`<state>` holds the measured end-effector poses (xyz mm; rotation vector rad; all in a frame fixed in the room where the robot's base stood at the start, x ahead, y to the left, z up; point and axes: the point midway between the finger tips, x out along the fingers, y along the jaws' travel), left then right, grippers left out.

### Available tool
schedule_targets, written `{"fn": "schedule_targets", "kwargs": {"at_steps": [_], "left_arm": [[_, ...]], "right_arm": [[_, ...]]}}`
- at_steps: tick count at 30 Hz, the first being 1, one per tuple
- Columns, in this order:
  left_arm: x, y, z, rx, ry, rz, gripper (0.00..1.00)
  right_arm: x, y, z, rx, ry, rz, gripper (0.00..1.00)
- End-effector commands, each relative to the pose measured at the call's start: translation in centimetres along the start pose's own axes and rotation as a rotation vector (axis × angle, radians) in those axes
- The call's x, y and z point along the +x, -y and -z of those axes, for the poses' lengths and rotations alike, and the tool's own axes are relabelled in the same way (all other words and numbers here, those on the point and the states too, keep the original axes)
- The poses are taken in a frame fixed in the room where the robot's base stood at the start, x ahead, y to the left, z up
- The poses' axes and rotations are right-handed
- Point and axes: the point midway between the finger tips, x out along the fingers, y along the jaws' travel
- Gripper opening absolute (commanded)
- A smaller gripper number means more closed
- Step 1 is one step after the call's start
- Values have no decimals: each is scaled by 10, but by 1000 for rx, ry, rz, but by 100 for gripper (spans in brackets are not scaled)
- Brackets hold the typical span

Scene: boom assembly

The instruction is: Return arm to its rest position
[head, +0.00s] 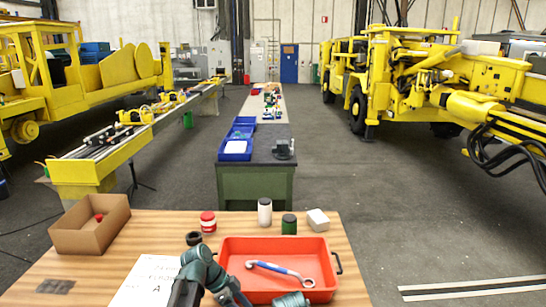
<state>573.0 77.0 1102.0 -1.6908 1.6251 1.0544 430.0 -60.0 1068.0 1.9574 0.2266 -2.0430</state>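Parts of my own arm (203,268) rise from the bottom edge in front of the wooden table, left of the red tray. A dark round joint tops them. Another rounded part of mine (292,300) shows at the bottom edge, over the tray's near side. I see no fingers on either, so both grippers appear to be out of view. The red tray (328,247) lies on the wooden table (160,222). A spanner with a blue handle and silver ends (279,271) lies in the tray. Nothing visible is held.
A cardboard box (75,241) with a red item stands left, a printed sheet (140,279) nearer. Behind the tray stand a red-and-white can (208,222), white bottle (265,211), green jar (289,224) and white block (318,219). Beyond are a green workbench (255,186) and yellow machines.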

Motion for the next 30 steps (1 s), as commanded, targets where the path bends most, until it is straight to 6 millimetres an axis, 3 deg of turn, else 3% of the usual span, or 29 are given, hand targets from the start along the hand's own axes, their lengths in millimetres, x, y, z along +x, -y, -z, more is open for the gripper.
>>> {"fn": "schedule_targets", "kwargs": {"at_steps": [1, 3, 12, 21, 30], "left_arm": [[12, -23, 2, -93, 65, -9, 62], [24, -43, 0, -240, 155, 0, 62], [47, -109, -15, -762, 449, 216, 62], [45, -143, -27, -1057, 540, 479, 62], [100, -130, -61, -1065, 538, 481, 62]], "right_arm": [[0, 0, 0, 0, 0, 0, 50], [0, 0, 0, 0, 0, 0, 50], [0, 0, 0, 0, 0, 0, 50], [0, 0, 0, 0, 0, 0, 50], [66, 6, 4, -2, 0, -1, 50]]}}
